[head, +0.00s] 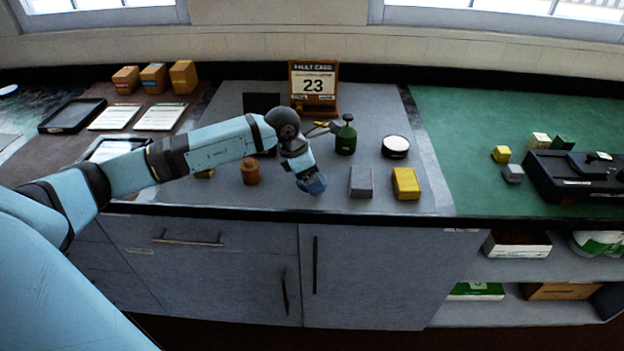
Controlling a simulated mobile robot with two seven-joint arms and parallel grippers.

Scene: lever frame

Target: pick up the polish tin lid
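A round black tin with a pale, whitish top (395,146) sits on the grey mat, right of the dark green bottle. It looks like the polish tin with its lid, but I cannot tell lid and tin apart at this size. My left gripper (314,186) points down near the front edge of the grey mat, left of and nearer than the tin, apart from it. Its fingers are small and dark blue in the picture, so I cannot tell whether they are open or hold something. My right gripper is not in view.
A grey block (360,182) and a yellow block (406,184) stand between the gripper and the right side. The green mat's (460,130) left part is clear.

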